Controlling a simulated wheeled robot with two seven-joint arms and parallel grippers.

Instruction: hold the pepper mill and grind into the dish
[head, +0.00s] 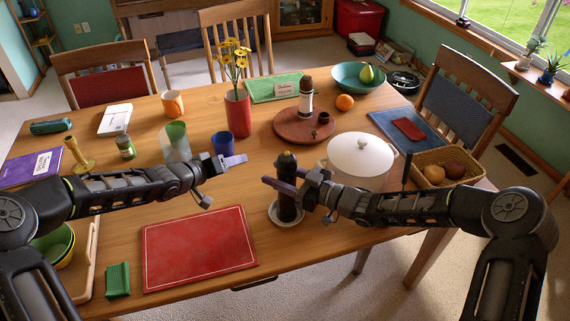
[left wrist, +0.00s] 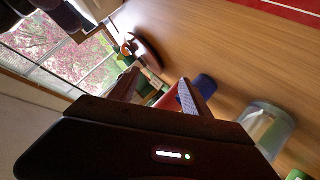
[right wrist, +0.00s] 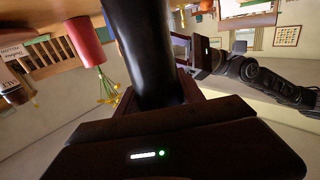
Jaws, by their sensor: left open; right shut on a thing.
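The pepper mill (head: 288,208) is tall, dark and upright, with a small light knob on top. My right gripper (head: 288,187) is shut around its body; in the right wrist view the dark mill (right wrist: 140,50) fills the jaws. A small white dish (head: 273,216) lies directly under the mill; I cannot tell if the mill's base touches it. My left gripper (head: 222,178) is open and empty, above the table to the left of the mill. In the left wrist view its fingers (left wrist: 158,93) stand apart.
A red board (head: 200,248) lies in front, left of the dish. A blue cup (head: 223,143), a clear glass (head: 176,142) and a red vase (head: 238,112) stand behind my left gripper. A white lidded pot (head: 360,155) stands behind my right forearm, near a basket (head: 440,166).

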